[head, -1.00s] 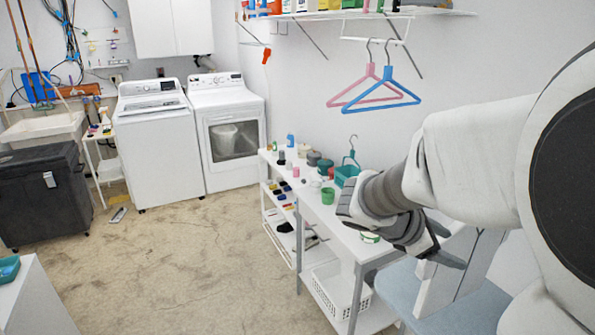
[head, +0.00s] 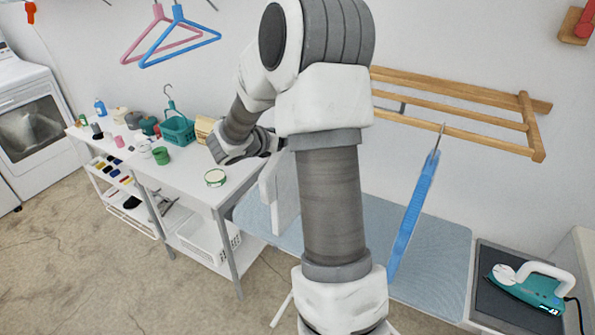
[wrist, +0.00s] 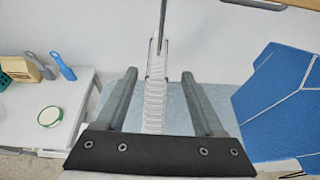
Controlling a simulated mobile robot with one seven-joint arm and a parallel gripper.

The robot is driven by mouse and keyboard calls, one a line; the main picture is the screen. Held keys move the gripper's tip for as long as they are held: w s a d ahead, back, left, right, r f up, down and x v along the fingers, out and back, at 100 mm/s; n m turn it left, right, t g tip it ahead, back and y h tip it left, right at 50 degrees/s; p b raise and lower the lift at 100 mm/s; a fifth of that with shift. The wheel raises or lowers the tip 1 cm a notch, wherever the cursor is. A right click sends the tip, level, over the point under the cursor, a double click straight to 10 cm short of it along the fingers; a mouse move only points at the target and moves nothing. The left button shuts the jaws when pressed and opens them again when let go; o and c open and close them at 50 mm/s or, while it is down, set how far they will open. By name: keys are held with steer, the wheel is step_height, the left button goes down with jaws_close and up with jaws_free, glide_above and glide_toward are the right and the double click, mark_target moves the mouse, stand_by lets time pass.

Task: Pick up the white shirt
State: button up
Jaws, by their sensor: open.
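The white shirt (wrist: 155,98) hangs edge-on in the wrist view, a narrow pale strip below a thin upright hanger part. My gripper (wrist: 158,74) is open, with one finger on each side of the strip; I cannot tell whether either finger touches it. In the head view the white shirt (head: 284,195) shows as a pale upright panel above the ironing board, partly hidden by my arm. The gripper is mostly hidden there behind my arm.
A blue shirt (head: 414,215) hangs to the right from a wooden rack (head: 460,113). Below is a blue ironing board (head: 440,255) with a teal iron (head: 530,286) at its right end. A white table (head: 190,187) with small items stands left.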

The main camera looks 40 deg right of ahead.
steer(key=p+x, duration=0.2)
steer(key=x, duration=0.4)
steer(key=shift+w+d, duration=0.25)
steer(key=shift+w, duration=0.05)
steer(key=shift+c, duration=0.2)
jaws_close()
stand_by(1.2)
